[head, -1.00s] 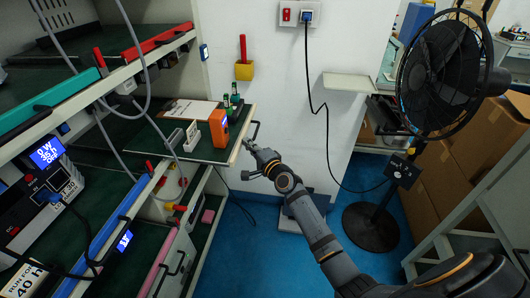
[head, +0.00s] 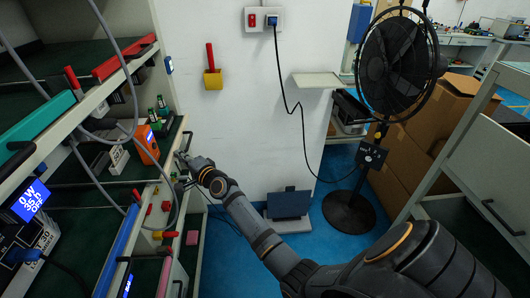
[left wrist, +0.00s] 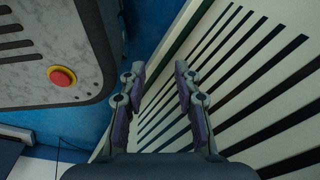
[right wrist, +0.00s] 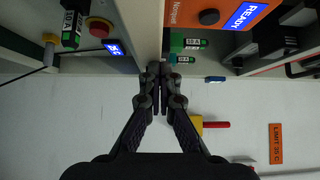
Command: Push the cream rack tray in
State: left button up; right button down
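The cream rack tray (head: 171,157) has a cream front edge, a dark handle and a dark green top. It sits in the rack at the left of the head view and carries an orange meter (head: 147,144). My right gripper (head: 184,160) is at the tray's front edge beside the handle; in the right wrist view its fingers (right wrist: 160,70) are together with nothing between them, tips at a cream edge. Whether they touch is unclear. My left gripper (left wrist: 160,69) is open and empty, above blue floor beside a slotted cream panel (left wrist: 235,75); it is outside the head view.
A black fan (head: 397,62) and brown boxes (head: 418,135) stand at right. A wall shelf (head: 317,80) and a yellow holder (head: 212,79) are on the white wall. A red button (left wrist: 62,76) on a grey housing is near my left gripper. Blue floor is open centrally.

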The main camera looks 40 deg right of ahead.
aim_at(160, 153)
jog(key=w+a, duration=0.2)
jog(key=a, duration=0.1)
jog(key=w+a, duration=0.1)
jog(key=shift+w+a, duration=0.1)
jog(key=shift+a, duration=0.3)
jog(key=shift+a+r, duration=0.1)
jog(key=shift+r, duration=0.15)
